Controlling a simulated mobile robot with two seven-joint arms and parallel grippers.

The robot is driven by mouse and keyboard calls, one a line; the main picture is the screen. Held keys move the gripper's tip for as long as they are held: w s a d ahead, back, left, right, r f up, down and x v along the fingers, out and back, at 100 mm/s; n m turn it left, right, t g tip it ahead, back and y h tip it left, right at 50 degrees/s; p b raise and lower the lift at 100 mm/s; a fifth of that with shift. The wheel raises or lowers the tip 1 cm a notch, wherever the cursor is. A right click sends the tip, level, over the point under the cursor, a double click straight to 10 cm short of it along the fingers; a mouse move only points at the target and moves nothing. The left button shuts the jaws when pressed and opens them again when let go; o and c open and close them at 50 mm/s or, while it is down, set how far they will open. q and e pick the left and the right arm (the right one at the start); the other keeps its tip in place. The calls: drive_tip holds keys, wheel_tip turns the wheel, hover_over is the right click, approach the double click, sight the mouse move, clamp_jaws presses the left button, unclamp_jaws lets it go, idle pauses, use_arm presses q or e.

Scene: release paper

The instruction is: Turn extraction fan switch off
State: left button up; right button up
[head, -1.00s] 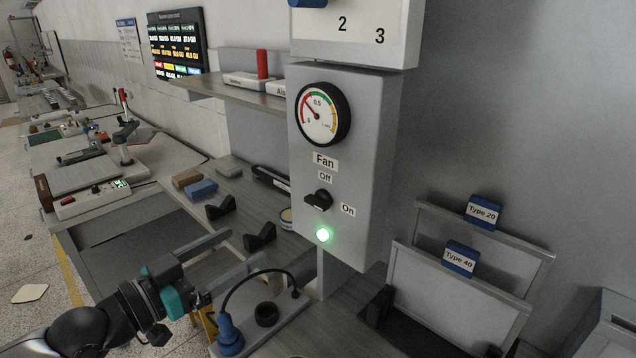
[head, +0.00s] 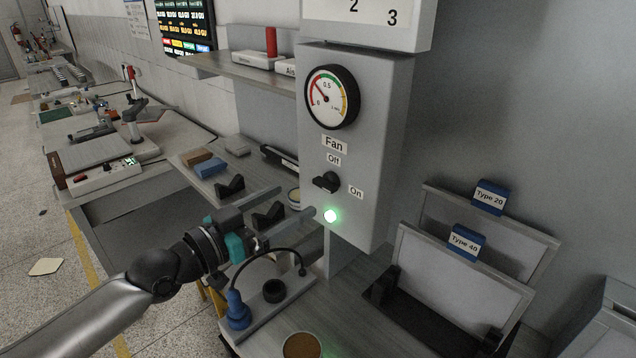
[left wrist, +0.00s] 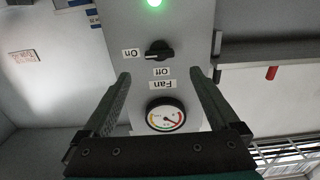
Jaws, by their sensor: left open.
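The black fan switch knob (head: 326,181) sits on the front of a grey control box (head: 370,130), below the "Off" label (head: 333,159) and left of the "On" label (head: 356,192). In the left wrist view the knob (left wrist: 158,50) has its bar lying sideways, in line with the "On" label (left wrist: 132,53). A green lamp (head: 330,215) below it is lit. My left gripper (head: 297,201) is open and empty, in front of the box and apart from the knob. In the left wrist view the knob shows beyond its fingertips (left wrist: 158,72), between them. My right gripper is not in view.
A round gauge (head: 332,97) is above the knob on the box. Framed panels marked Type 20 (head: 489,197) and Type 40 (head: 466,243) stand to the right. Below my left gripper are a blue plug-like fitting (head: 237,312) and its cable. A shelf (head: 240,72) is behind.

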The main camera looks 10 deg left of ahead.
sight(321, 184)
use_arm(q)
drive_tip(key=p+x, duration=0.1)
drive_tip(key=x, duration=0.7)
drive_tip(key=shift+c, duration=0.2)
drive_tip(key=c, duration=1.3)
